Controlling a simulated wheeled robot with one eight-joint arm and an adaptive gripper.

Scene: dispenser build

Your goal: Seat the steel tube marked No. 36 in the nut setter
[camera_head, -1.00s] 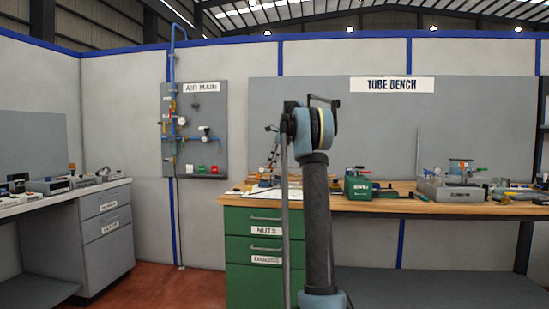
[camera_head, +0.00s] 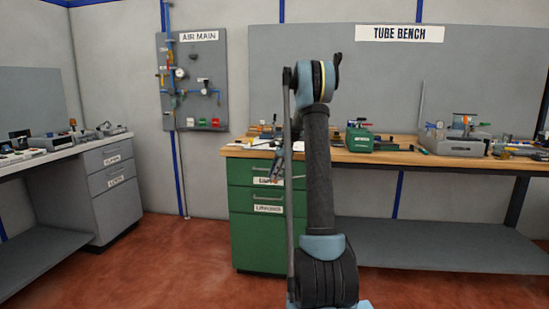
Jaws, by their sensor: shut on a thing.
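My gripper (camera_head: 276,172) shows small and dark in front of the green drawers, just left of my arm. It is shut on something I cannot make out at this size. A long thin grey rod (camera_head: 289,230) runs upright close along my arm. I cannot tell whether it is a tube or part of me. On the bench stand a green device (camera_head: 360,138) and a grey box-shaped device (camera_head: 455,143). Their labels are too small to read, so I cannot tell which is the nut setter. No mark No. 36 is legible.
The wooden bench top (camera_head: 405,157) runs right from a green drawer cabinet (camera_head: 255,228). A thin upright rod (camera_head: 421,103) stands near the grey device. A grey workbench (camera_head: 113,178) stands at left. The red floor (camera_head: 180,265) between them is clear.

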